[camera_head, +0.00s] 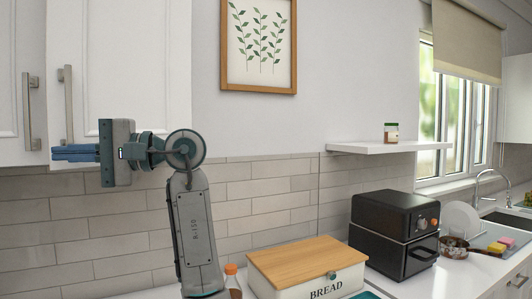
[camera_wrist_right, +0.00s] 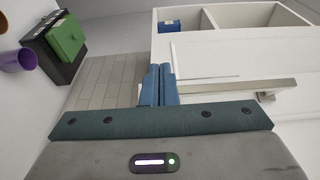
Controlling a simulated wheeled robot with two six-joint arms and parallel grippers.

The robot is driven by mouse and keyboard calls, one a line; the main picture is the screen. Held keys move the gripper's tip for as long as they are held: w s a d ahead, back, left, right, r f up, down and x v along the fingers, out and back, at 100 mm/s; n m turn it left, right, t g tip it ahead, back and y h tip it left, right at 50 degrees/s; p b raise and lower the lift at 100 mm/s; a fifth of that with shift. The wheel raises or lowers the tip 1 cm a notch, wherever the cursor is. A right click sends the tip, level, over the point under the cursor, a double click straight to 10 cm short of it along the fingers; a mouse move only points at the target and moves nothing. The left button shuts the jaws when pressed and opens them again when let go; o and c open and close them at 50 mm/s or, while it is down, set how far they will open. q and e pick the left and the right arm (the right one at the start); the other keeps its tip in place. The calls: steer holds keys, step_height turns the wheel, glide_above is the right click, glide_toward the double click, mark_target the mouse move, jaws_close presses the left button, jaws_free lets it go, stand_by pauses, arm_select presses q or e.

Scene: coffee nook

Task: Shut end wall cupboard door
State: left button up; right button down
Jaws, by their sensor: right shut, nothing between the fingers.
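The white wall cupboard shows at upper left in the head view, with a wide right door (camera_head: 125,70) and a narrow part of a left door (camera_head: 12,75). Each has an upright metal bar handle, the right one (camera_head: 67,100) and the left one (camera_head: 29,112). My right gripper (camera_head: 56,153) is shut and empty, its blue fingers pointing left across the lower end of the right door's handle. In the wrist view the shut fingers (camera_wrist_right: 159,85) are beside a white door panel (camera_wrist_right: 215,55) with a bar handle (camera_wrist_right: 240,89). Contact cannot be told. My left gripper is out of view.
The wrist view shows open white compartments (camera_wrist_right: 285,15) holding a blue item (camera_wrist_right: 172,26). Below the arm are a bread box (camera_head: 310,285) and a bottle (camera_head: 232,278). A black oven (camera_head: 385,235) and a shelf (camera_head: 385,148) stand to the right.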

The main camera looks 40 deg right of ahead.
steer(key=w, duration=0.2)
steer(key=w+m+t+h, duration=0.1)
steer(key=w, duration=0.1)
steer(key=w+a+t, duration=0.1)
steer(key=w, duration=0.1)
steer(key=shift+m+h, duration=0.3)
steer(key=shift+m, duration=0.1)
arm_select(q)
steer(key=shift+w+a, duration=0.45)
arm_select(e)
steer(key=shift+w, duration=1.15)
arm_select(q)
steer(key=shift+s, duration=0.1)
arm_select(e)
steer(key=shift+d, duration=0.1)
